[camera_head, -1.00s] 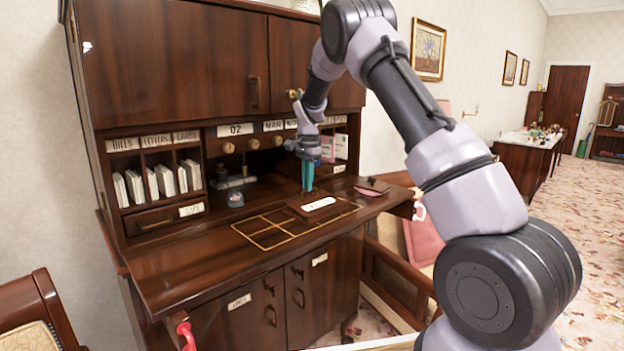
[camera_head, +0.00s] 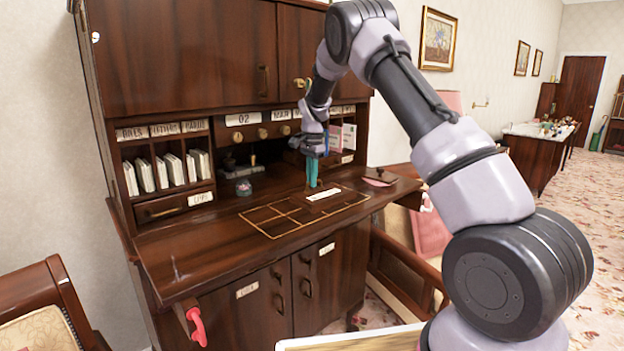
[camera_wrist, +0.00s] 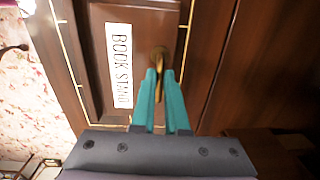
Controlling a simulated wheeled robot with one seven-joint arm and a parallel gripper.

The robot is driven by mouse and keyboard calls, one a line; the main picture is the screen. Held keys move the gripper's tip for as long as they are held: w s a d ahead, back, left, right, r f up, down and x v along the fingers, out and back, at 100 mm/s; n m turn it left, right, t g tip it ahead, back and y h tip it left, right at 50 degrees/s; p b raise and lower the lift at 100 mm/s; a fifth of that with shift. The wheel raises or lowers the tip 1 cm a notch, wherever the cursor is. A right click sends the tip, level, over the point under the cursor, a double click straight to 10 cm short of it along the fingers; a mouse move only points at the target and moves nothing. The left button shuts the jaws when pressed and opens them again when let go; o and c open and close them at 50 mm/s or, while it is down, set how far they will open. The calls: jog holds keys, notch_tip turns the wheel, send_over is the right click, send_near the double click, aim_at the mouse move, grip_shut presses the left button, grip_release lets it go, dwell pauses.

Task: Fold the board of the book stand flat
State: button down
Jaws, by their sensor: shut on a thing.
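The book stand's board (camera_wrist: 148,28) is a dark brown panel with a white label reading BOOK STAND (camera_wrist: 119,66). Its label also shows in the head view (camera_head: 323,194), where the board lies about level with the desk top, inside thin gold inlay lines. A small brass pull (camera_wrist: 158,56) stands on the board beside the label. My gripper (camera_wrist: 161,74) has teal fingers pointing down, closed around the brass pull. In the head view my gripper (camera_head: 312,184) is right at the board's back edge. The fingers hide part of the pull.
The desk top (camera_head: 200,240) is mostly clear at left. A round jar (camera_head: 243,188) stands near the back, below small drawers. Pigeonholes with envelopes (camera_head: 146,175) are at left. A pinkish item with a knob (camera_head: 378,181) lies to the right. A chair (camera_head: 40,310) is at lower left.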

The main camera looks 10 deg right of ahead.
jog(key=c, duration=0.9)
grip_release()
jog(key=shift+f, duration=0.25)
jog(key=shift+r, duration=0.1)
jog(key=shift+r, duration=0.1)
